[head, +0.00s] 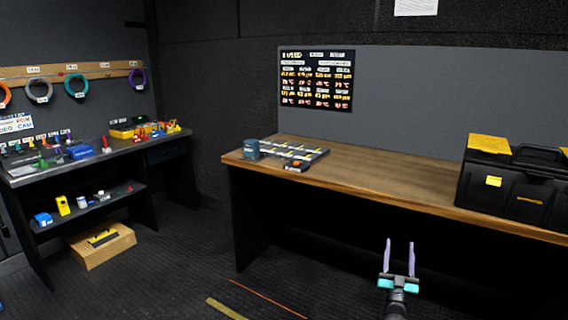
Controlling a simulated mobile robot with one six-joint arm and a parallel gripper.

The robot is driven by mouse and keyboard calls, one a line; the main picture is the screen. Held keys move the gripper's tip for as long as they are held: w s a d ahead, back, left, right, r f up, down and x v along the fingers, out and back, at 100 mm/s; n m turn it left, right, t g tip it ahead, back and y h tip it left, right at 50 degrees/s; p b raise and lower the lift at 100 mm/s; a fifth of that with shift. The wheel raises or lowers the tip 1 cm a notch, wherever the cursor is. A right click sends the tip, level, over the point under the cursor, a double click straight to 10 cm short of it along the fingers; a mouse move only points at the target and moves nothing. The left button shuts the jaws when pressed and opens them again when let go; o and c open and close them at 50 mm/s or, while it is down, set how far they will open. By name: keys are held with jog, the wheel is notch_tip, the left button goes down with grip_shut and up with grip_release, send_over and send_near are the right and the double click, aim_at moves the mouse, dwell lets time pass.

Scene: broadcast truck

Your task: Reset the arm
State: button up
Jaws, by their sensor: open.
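My gripper (399,258) is at the lower right of the head view, with its two pale purple fingers pointing up and apart. It is open, and nothing shows between the fingers. It is in front of the wooden workbench (385,188), and its fingertips appear below the bench's front edge. The teal part at the base of the fingers and a short dark piece of my arm show below. The rest of the arm is out of the picture.
The workbench holds a grey-blue container (251,148), a flat tray (303,145) and a black toolbox with yellow parts (514,190). At left is a dark shelf bench (60,165) with several small items; a wooden box (103,246) sits on the floor. The floor between looks mostly clear.

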jog(key=s+a+f+n+g+y+p, duration=0.1)
jog(key=s+a+f+g+y+p, duration=0.15)
jog(key=a+f, duration=0.45)
jog(key=s+a+f+n+g+y+p, duration=0.15)
jog(key=a+f+g, duration=0.25)
jog(key=f, duration=0.5)
jog(key=s+a+f+g+y+p, duration=0.2)
jog(key=s+a+f+g, duration=0.1)
jog(key=a+f, duration=0.35)
jog(key=s+a+f+g+p, duration=0.1)
jog(key=s+a+f+g, duration=0.1)
jog(key=s+f, duration=0.25)
jog(key=s+a+f+g+y+p, duration=0.1)
jog(key=s+a+f+g, duration=0.1)
jog(key=s+f+g, duration=0.3)
jog(key=s+a+f+p, duration=0.1)
jog(key=s+a+f, duration=0.15)
jog(key=s, duration=0.35)
jog(key=s+f+g, duration=0.1)
jog(key=s+g, duration=1.2)
jog(key=s, duration=1.8)
jog(key=shift+n, duration=0.45)
jog(key=shift+s, duration=0.1)
